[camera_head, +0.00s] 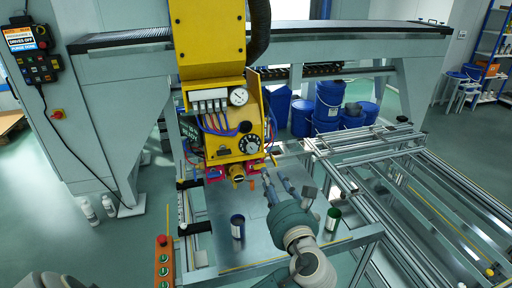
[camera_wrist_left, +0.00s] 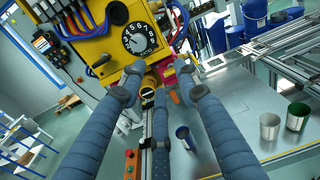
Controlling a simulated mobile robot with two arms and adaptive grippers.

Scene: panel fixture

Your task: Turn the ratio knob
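The ratio knob (camera_head: 249,144) is a round black dial with white markings on the front of the yellow panel box (camera_head: 222,145). In the left wrist view the knob (camera_wrist_left: 138,38) shows large, with numbers around its rim, just beyond and above the fingertips. My left gripper (camera_head: 279,184) is in front of the panel, below and right of the knob. In the wrist view its blue-grey fingers (camera_wrist_left: 158,78) are spread apart with nothing between them, and no finger touches the knob. My right gripper is not in view.
A gauge (camera_head: 238,96) and hoses sit above the knob; red and yellow fittings (camera_head: 238,172) are below it. A blue cup (camera_head: 237,226) and a green cup (camera_head: 333,219) stand on the metal table (camera_head: 262,248). Blue drums (camera_head: 329,100) stand behind.

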